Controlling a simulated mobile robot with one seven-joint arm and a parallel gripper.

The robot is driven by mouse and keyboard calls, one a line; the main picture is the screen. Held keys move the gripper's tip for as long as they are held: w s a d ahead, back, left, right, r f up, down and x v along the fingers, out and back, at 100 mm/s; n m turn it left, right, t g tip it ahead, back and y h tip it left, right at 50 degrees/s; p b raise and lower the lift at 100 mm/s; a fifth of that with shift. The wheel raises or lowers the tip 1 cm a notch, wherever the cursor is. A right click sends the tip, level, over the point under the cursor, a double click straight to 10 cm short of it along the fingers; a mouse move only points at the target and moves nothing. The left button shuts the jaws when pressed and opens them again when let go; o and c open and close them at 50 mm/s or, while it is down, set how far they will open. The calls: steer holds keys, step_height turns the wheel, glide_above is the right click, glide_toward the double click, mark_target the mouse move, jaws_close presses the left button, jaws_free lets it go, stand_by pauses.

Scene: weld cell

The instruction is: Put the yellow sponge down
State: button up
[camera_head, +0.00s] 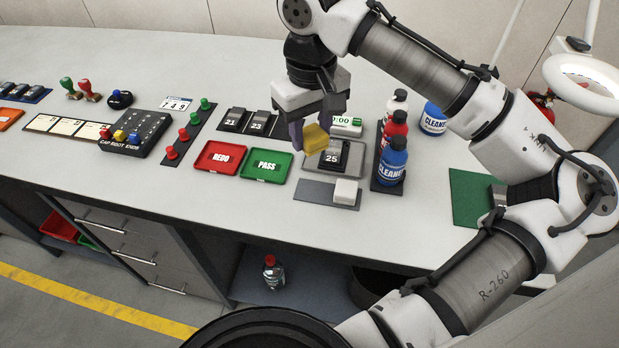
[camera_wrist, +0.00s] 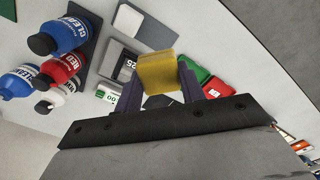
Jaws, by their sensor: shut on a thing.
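The yellow sponge (camera_head: 316,138) is held between the fingers of my gripper (camera_head: 312,130), above the bench near the block marked 25. It also shows in the wrist view (camera_wrist: 157,71), between the two dark fingers of my gripper (camera_wrist: 160,88). My gripper is shut on the sponge. The sponge appears clear of the bench, with part of the grey tray and the block marked 25 (camera_head: 332,157) behind and below it. A grey mat (camera_head: 313,192) lies in front of that tray, with a white block (camera_head: 346,191) on its right part.
A red REDO tray (camera_head: 222,171) and a green PASS tray (camera_head: 285,172) lie to the left. A green timer (camera_head: 346,125) stands behind. The bench (camera_head: 150,190) is clear along its front.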

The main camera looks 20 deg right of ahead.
mark_target(311, 189)
step_height(311, 189, down, 13)
steer(key=shift+r+p, duration=0.1)
steer(key=shift+p, duration=0.3)
steer(key=shift+f, duration=0.2)
steer(key=o, duration=1)
steer(key=shift+o, duration=0.2)
steer(key=shift+r, duration=0.1)
step_height(311, 189, up, 12)
steer(key=shift+r+b, duration=0.1)
steer(key=shift+b, duration=0.3)
